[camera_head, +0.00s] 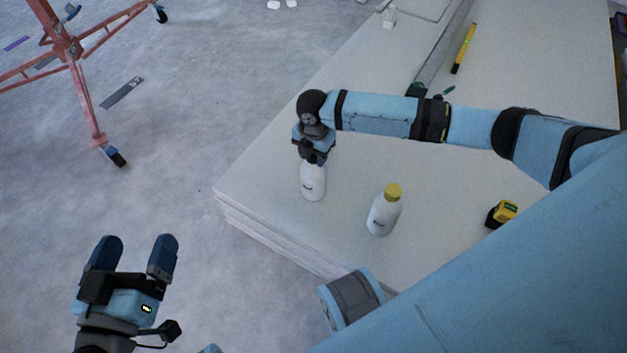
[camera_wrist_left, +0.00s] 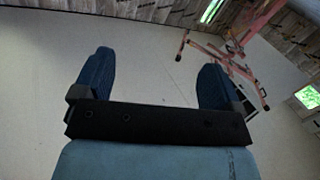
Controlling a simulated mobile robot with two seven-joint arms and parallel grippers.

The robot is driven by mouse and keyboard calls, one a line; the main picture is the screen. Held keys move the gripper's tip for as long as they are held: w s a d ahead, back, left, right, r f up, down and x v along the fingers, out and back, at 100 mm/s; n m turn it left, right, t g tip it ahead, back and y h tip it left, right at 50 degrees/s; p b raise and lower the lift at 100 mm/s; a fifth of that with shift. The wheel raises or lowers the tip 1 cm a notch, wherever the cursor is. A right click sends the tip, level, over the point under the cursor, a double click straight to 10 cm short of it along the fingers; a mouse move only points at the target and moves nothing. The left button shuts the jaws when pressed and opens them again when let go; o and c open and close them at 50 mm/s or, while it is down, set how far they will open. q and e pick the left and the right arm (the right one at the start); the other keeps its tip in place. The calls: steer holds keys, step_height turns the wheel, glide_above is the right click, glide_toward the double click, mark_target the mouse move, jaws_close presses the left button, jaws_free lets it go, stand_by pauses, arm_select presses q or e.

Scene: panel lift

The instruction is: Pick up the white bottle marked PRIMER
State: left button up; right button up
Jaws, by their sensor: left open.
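Two white bottles stand on the pale panel stack. One white bottle (camera_head: 313,182) is upright near the stack's left edge; its top is hidden by my right gripper, and its small dark label is too small to read. The other white bottle (camera_head: 383,215) has a yellow cap and stands to its right, nearer; its label is also unreadable. My right gripper (camera_head: 314,158) points down at the top of the first bottle; whether its fingers are closed on it cannot be seen. My left gripper (camera_head: 134,246) is open and empty over the floor, away from the stack; its spread fingers also show in the left wrist view (camera_wrist_left: 158,65).
The panel stack (camera_head: 260,180) has a yellow and black tape measure (camera_head: 502,214) at the right and a yellow level (camera_head: 463,48) at the back. A red wheeled stand (camera_head: 75,50) is at the upper left.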

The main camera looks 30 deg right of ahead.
jaws_close()
steer(key=shift+r, duration=0.1)
